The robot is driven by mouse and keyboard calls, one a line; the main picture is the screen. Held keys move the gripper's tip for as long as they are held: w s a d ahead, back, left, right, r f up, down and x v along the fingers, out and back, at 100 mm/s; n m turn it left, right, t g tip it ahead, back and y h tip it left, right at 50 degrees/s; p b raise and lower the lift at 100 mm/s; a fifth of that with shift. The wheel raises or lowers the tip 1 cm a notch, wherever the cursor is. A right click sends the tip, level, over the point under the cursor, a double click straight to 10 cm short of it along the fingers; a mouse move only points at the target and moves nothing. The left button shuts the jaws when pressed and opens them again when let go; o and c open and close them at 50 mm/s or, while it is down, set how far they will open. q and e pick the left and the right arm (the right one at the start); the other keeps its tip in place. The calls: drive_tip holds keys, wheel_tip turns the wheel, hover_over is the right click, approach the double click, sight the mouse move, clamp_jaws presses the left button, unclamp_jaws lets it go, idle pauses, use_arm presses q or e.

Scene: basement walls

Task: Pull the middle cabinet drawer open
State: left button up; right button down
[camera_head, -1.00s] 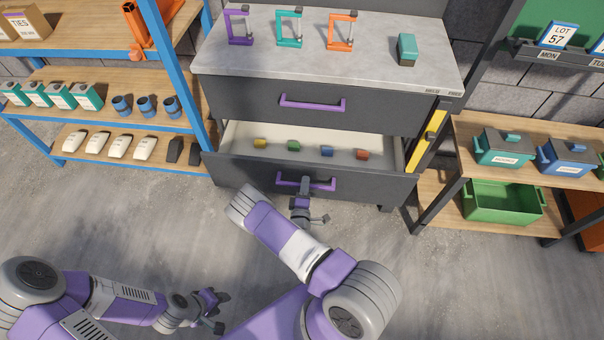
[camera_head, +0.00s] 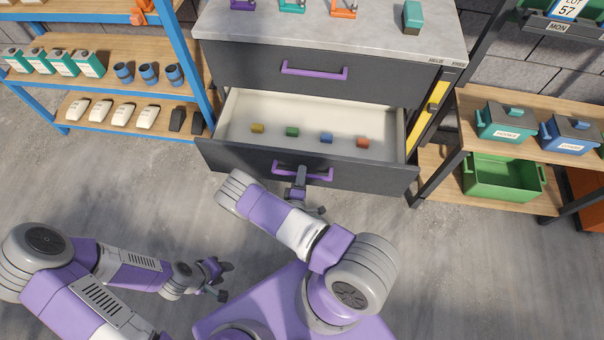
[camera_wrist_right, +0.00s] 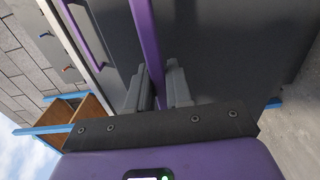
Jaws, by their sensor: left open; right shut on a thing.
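The dark grey cabinet has an upper drawer (camera_head: 380,81) that is closed, with a purple handle (camera_head: 314,71). Below it, a drawer (camera_head: 236,157) is pulled well open, showing a pale interior with small yellow, green, blue and red blocks. My right gripper (camera_head: 300,177) is shut on this open drawer's purple handle (camera_head: 322,176). In the right wrist view the fingers (camera_wrist_right: 160,88) sit on both sides of the purple handle bar (camera_wrist_right: 147,40). My left gripper (camera_head: 222,280) is open and empty, low over the floor, away from the cabinet.
A blue-framed shelf (camera_head: 185,62) with boxes, cups and white items stands at the left. A wooden rack (camera_head: 520,112) with lidded boxes and a green bin (camera_head: 503,181) stands at the right. The worktop (camera_head: 330,28) holds clamps and a teal block (camera_head: 412,17). Floor in front is clear.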

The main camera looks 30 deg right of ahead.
drive_tip(key=c, duration=1.1)
unclamp_jaws()
drive_tip(key=p+v, duration=0.1)
drive_tip(key=v, duration=0.6)
drive_tip(key=shift+s+a, duration=0.2)
drive_tip(key=shift+s, duration=0.05)
drive_tip(key=s+a+f+m+g+y+p, duration=0.3)
drive_tip(key=a+f+m+g+y, duration=0.2)
drive_tip(key=m+g+y, duration=0.35)
drive_tip(key=s+a+r+m+g+y, duration=0.1)
drive_tip(key=s+a+r+y, duration=0.1)
drive_tip(key=a+r, duration=0.1)
drive_tip(key=s+a+r+m+g+y+p, duration=0.1)
drive_tip(key=s+a+r+g+y, duration=0.1)
drive_tip(key=r+y, duration=0.1)
drive_tip(key=s+a+r+m+g+y, duration=0.1)
drive_tip(key=s+a+r+y, duration=0.1)
drive_tip(key=r, duration=0.3)
drive_tip(key=shift+s+a+r+m+y, duration=0.1)
drive_tip(key=shift+a+m+y, duration=0.1)
drive_tip(key=shift+a, duration=0.2)
drive_tip(key=shift+s+a+m+y, duration=0.15)
drive_tip(key=shift+a, duration=0.25)
